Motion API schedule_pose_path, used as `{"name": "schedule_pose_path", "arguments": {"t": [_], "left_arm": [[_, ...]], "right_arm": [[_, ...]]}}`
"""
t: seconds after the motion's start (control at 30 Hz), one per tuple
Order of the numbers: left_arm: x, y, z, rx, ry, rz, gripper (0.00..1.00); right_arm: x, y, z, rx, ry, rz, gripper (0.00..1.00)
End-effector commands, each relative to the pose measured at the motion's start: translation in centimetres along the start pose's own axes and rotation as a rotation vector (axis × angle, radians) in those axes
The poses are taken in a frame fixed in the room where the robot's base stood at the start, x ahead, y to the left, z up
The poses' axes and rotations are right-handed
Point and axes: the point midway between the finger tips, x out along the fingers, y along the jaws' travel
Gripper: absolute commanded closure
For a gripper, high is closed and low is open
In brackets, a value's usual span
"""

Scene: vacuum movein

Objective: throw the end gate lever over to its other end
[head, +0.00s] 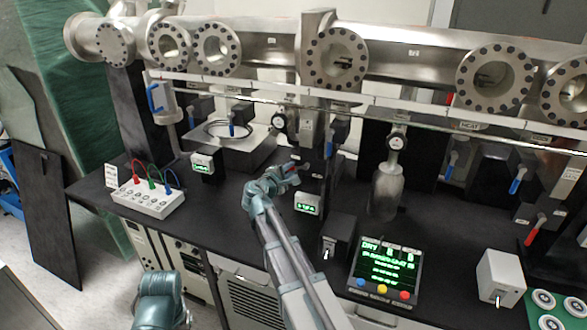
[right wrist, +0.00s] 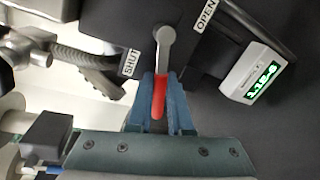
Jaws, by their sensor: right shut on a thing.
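The end gate lever has a grey arm on a round pivot and a red grip (right wrist: 159,98). In the right wrist view it points down from the pivot, on the side nearer the SHUT label (right wrist: 131,63); the OPEN label (right wrist: 206,14) is at the upper right. My right gripper (right wrist: 158,92) has its two blue fingers closed on either side of the red grip. In the head view my right gripper (head: 292,169) reaches over the bench to the lever, which is mostly hidden there. Part of my left arm shows at the bottom left, without its fingers.
A small green-digit readout (right wrist: 257,72) stands right of the lever; it also shows in the head view (head: 308,203). A steel beamline with round flanges (head: 335,57) runs across the back. A box with coloured cables (head: 148,199) and a display panel (head: 385,267) stand on the black bench.

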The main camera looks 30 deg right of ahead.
Motion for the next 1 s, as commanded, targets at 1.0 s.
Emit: {"name": "schedule_pose_path", "arguments": {"t": [1.0], "left_arm": [[-2.5,-0.2,0.1,0.0,0.0,0.0,1.0]], "right_arm": [[-0.3,2.4,0.4,0.424,0.088,0.005,1.0]]}}
